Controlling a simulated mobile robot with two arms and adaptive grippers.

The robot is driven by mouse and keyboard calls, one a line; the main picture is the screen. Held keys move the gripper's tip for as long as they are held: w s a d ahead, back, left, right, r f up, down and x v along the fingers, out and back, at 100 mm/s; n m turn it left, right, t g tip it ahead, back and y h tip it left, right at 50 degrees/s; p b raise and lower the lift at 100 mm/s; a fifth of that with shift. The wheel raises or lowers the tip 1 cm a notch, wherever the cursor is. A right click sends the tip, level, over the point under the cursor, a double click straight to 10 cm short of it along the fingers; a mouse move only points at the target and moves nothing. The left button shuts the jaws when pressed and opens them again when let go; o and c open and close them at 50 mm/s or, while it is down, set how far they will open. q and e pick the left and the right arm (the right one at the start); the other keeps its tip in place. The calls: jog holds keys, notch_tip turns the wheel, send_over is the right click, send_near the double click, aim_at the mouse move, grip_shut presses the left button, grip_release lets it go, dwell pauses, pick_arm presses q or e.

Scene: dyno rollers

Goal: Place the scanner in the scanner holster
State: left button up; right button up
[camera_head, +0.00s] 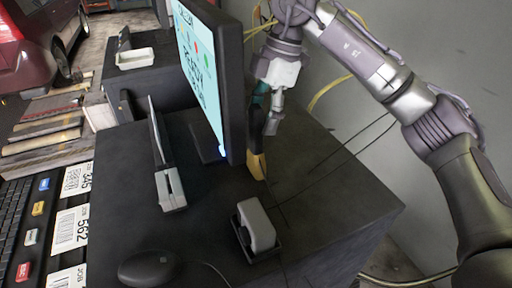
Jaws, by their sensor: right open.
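A yellow and black upright object (257,163), which looks like the scanner, stands on the dark desk top just right of the monitor. Its left side is close to the monitor edge. My right gripper (268,118) comes down from above, open, with its fingers at the upper part of this object. I cannot tell whether they touch it. A small grey block in a black base (257,228) sits nearer on the desk; it may be the scanner holster, but I cannot tell for sure. My left gripper is not in view.
A monitor (236,80) stands left of my right gripper. A keyboard (20,215) is at far left. The desk's right part is bare except for thin cables.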

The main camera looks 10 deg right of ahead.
aim_at(258, 127)
jog(key=p+x, duration=0.1)
jog(key=x, duration=0.2)
jog(key=shift+w+f, duration=0.15)
jog(key=shift+w, duration=0.05)
grip_shut()
